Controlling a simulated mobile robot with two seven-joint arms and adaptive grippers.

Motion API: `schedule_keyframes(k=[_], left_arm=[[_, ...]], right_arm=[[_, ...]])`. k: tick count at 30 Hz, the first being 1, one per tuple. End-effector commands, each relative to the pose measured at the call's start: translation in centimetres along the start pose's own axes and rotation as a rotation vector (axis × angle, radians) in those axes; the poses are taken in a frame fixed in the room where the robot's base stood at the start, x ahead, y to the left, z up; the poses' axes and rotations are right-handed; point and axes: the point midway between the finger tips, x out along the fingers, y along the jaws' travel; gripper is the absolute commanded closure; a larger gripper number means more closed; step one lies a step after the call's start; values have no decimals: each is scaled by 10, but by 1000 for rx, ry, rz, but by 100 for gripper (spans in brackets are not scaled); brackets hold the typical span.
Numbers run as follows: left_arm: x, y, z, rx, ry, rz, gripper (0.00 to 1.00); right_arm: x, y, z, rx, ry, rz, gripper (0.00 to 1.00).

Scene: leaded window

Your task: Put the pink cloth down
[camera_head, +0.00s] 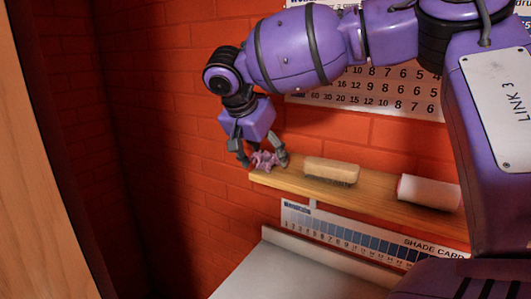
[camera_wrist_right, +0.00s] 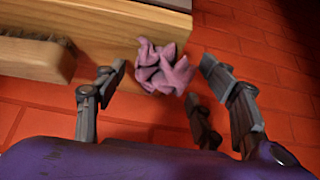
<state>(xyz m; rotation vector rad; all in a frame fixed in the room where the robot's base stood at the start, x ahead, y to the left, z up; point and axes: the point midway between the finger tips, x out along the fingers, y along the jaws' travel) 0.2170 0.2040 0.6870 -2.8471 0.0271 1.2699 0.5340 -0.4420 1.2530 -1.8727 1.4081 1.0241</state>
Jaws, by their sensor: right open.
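The pink cloth (camera_head: 264,160) is a small crumpled bundle at the left end of the wooden shelf. It also shows in the right wrist view (camera_wrist_right: 163,68), at the shelf's end. My right gripper (camera_head: 264,161) is over it, pointing down, with its fingers spread to either side of the cloth. In the right wrist view the fingers stand apart with clear gaps to the cloth. Whether the cloth rests fully on the shelf or partly overhangs its end is hard to tell. My left gripper is not in view.
The wooden shelf (camera_head: 377,207) runs along the red brick wall (camera_head: 190,150). A brush (camera_head: 331,171) lies just right of the cloth, and a white roll (camera_head: 428,192) lies farther right. A shade card (camera_head: 345,232) hangs below, above a pale surface (camera_head: 290,277).

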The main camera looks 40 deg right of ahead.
Motion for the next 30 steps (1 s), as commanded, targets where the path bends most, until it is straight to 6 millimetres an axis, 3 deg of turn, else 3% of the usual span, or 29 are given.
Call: schedule_keyframes(k=[10,15,30], left_arm=[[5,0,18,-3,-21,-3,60],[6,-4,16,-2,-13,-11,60],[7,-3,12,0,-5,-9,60]], right_arm=[[-46,-3,2,-1,1,-1,36],[-70,-2,0,0,1,-1,36],[-78,-2,0,0,1,-1,36]])
